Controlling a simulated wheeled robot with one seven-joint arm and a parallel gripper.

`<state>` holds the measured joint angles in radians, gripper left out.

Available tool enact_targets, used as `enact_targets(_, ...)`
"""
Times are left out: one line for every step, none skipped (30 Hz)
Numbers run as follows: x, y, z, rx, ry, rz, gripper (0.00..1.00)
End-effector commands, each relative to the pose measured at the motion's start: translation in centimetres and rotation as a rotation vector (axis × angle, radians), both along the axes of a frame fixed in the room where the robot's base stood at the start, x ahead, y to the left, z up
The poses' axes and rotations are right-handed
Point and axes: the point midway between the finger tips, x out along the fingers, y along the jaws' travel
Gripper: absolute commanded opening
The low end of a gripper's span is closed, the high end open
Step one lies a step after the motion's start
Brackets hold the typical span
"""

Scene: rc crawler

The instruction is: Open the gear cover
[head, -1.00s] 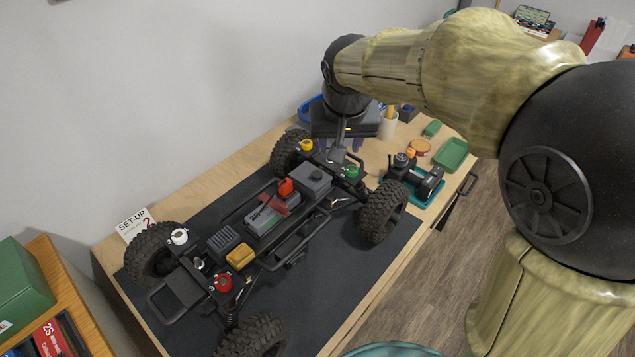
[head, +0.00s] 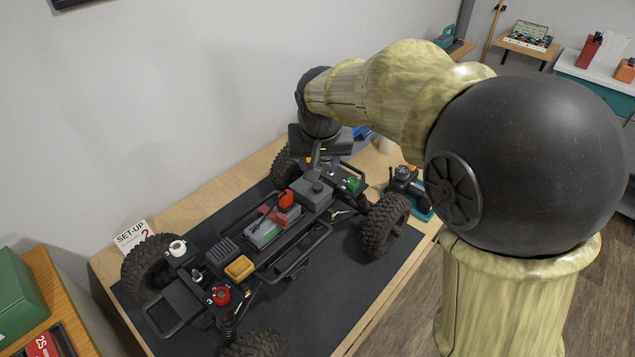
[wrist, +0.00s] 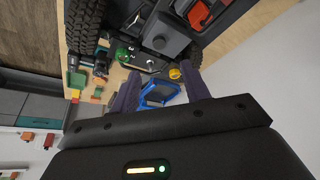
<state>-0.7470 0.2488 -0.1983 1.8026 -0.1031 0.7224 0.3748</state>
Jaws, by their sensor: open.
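The RC crawler stands on a dark mat, its wheels (head: 384,224) large and knobbly. A dark grey box (head: 312,190) with a round black top sits near its far end, and it also shows in the wrist view (wrist: 165,36). It looks like the gear cover, and appears closed. My gripper (head: 314,160) is above the chassis's far end, just beyond the box. In the wrist view my gripper (wrist: 160,72) has its two fingers apart, with nothing held between them. In the head view the fingertips are partly hidden by the wrist.
A red part (head: 286,200), a yellow block (head: 239,267) and red (head: 221,295), white (head: 178,248) and green (head: 352,184) knobs are on the crawler. A yellow knob (wrist: 175,74) is close to the fingers. A blue tray (wrist: 158,94) lies beyond.

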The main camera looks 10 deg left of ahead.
Motion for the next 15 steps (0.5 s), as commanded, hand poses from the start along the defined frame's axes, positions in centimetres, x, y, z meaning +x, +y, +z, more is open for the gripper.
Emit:
enact_targets(0.4, 0.0, -1.0, -0.003, 0.003, -0.002, 0.46)
enact_targets(0.6, 0.0, -1.5, -0.003, 0.003, -0.002, 0.46)
enact_targets(0.9, 0.1, -2.2, -0.004, 0.003, -0.002, 0.46)
enact_targets(1.0, 0.1, -2.7, -0.004, 0.003, -0.003, 0.46)
enact_targets(1.3, 0.2, -3.1, -0.003, 0.002, -0.003, 0.46)
enact_targets(1.5, 0.2, -3.8, -0.003, 0.003, -0.004, 0.46)
enact_targets(1.7, 0.3, -4.3, -0.002, 0.002, -0.004, 0.46)
enact_targets(1.9, 0.4, -4.8, -0.003, 0.003, -0.004, 0.46)
enact_targets(2.2, 0.4, -5.4, -0.003, 0.003, -0.003, 0.46)
enact_targets(2.4, 0.5, -5.9, -0.003, 0.002, -0.003, 0.46)
enact_targets(2.6, 0.5, -6.4, -0.004, 0.003, -0.003, 0.46)
enact_targets(2.8, 0.6, -7.1, -0.003, 0.002, -0.002, 0.46)
enact_targets(3.0, 0.6, -7.5, -0.004, 0.003, -0.002, 0.46)
enact_targets(3.2, 0.7, -8.0, -0.003, 0.003, -0.002, 0.46)
enact_targets(3.4, 0.7, -8.6, -0.003, 0.003, -0.002, 0.46)
